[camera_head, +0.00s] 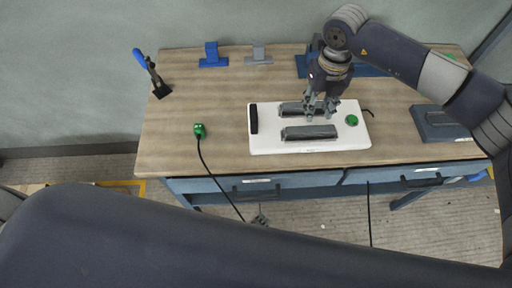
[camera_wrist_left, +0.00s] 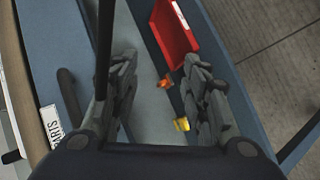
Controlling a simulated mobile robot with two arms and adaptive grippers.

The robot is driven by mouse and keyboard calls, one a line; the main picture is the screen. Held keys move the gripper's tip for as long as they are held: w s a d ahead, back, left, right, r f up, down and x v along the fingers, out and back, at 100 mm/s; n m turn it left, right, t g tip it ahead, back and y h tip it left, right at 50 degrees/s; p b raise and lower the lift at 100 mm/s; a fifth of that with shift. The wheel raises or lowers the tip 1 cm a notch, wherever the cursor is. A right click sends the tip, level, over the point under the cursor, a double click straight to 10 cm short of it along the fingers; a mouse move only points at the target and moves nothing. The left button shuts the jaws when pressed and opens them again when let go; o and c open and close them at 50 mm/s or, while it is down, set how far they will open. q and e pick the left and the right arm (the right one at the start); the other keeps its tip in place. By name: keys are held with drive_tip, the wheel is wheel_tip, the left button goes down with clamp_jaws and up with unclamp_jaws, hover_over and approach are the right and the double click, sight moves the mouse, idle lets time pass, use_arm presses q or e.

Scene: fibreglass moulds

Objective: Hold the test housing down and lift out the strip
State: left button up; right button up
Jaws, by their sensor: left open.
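A white board (camera_head: 262,146) lies on the wooden table and carries two long grey housings, one at the back (camera_head: 290,108) and one at the front (camera_head: 309,132). A short black bar (camera_head: 254,118) lies at the board's left end. I cannot tell the strip apart from the housings. My right gripper (camera_head: 320,113) points down over the right end of the back housing, its fingers apart; contact is unclear. My left gripper (camera_head: 260,219) is low in front of the table's drawers, mostly hidden by my arm. In the left wrist view it (camera_wrist_left: 158,95) is open and empty.
A green button (camera_head: 351,120) is on the board. A green plug (camera_head: 199,130) trails a cable over the table edge. Blue and grey blocks stand behind. A dark blue box (camera_head: 438,122) is at right. The wrist view shows a red bin (camera_wrist_left: 175,35) and small orange and yellow pieces.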

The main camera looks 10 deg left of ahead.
use_arm(q)
drive_tip(key=w+d+r+n+t, duration=0.2)
drive_tip(key=r+n+t, duration=0.1)
drive_tip(key=r+n, duration=0.5)
drive_tip(key=w+d+r+n+t, duration=0.25)
drive_tip(key=r+n+t, duration=0.2)
drive_tip(key=r, duration=0.65)
drive_tip(key=n+y, duration=1)
drive_tip(key=n, duration=0.5)
approach(254, 117)
drive_tip(key=shift+w+d+f+g, duration=0.1)
drive_tip(key=shift+d+f+g, duration=0.1)
drive_tip(key=shift+f+g, duration=0.4)
drive_tip(key=shift+w+a+n, duration=0.4)
drive_tip(key=shift+w+n, duration=0.05)
drive_tip(key=shift+w, duration=0.35)
drive_tip(key=x, duration=0.9)
drive_tip(key=shift+w+f, duration=0.1)
drive_tip(key=shift+w, duration=0.3)
drive_tip(key=shift+c, duration=0.3)
